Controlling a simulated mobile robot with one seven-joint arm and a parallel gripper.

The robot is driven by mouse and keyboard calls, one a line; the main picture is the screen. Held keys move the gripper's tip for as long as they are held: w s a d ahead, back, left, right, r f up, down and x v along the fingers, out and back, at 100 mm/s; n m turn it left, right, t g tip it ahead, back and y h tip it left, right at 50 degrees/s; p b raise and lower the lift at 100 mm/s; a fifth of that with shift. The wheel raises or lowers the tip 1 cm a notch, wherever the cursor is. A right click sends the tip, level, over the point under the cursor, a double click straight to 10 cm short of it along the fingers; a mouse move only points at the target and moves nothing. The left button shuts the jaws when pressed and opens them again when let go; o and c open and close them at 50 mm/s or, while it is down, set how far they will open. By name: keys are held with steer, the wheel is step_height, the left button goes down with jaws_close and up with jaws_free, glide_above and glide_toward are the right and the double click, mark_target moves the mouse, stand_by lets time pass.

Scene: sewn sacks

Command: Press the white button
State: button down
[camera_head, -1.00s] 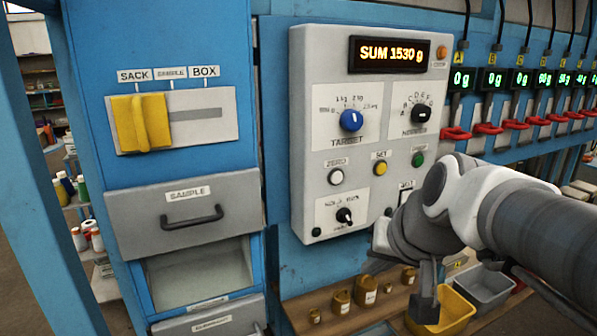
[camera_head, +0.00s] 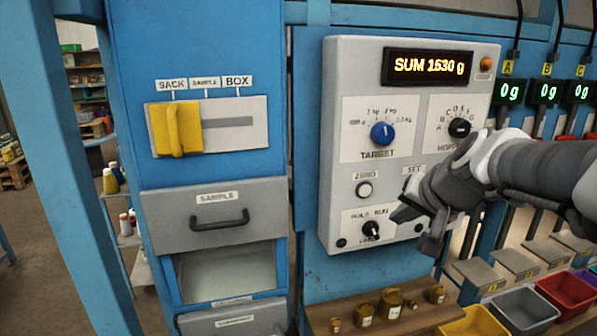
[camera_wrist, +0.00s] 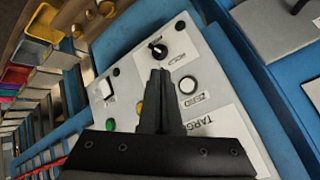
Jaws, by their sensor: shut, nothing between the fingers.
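The round white button (camera_head: 364,189) sits under the ZERO label on the grey control panel (camera_head: 335,150), in a dark ring. In the wrist view the white button (camera_wrist: 187,84) is just right of my fingertips and fully visible. My gripper (camera_head: 402,214) is shut and empty, in front of the lower panel, to the right of and below the button in the head view. In the wrist view my gripper (camera_wrist: 160,72) points at the panel between the button and the black knob. I see no contact with the button.
A black HOLD/RUN knob (camera_head: 370,230) is below the button and a blue TARGET knob (camera_head: 382,133) above it. A yellow button (camera_wrist: 140,108) and a green button (camera_wrist: 110,124) are left of my fingers in the wrist view. The display (camera_head: 428,67) reads SUM 1530 g.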

steer(key=shift+w+f, duration=0.1)
steer(key=shift+f, duration=0.2)
steer(key=p, duration=0.5)
glide_toward(367, 196)
steer(key=shift+s+d+f+x, duration=0.1)
steer(key=shift+s+f+x, duration=0.05)
steer(key=shift+x, duration=0.7)
steer(key=shift+s+d+f+x, duration=0.1)
steer(key=shift+f+x, duration=0.05)
steer(key=shift+x, duration=0.75)
steer(key=shift+s+f+x, duration=0.15)
steer(key=shift+x, duration=0.7)
steer(key=shift+w+a, duration=0.15)
steer(key=shift+w, duration=0.25)
steer(key=shift+w+a, duration=0.1)
steer(key=shift+w, duration=0.3)
steer(key=shift+s+d+b, duration=0.25)
steer(key=shift+s+b, duration=0.35)
steer(key=shift+s, duration=0.2)
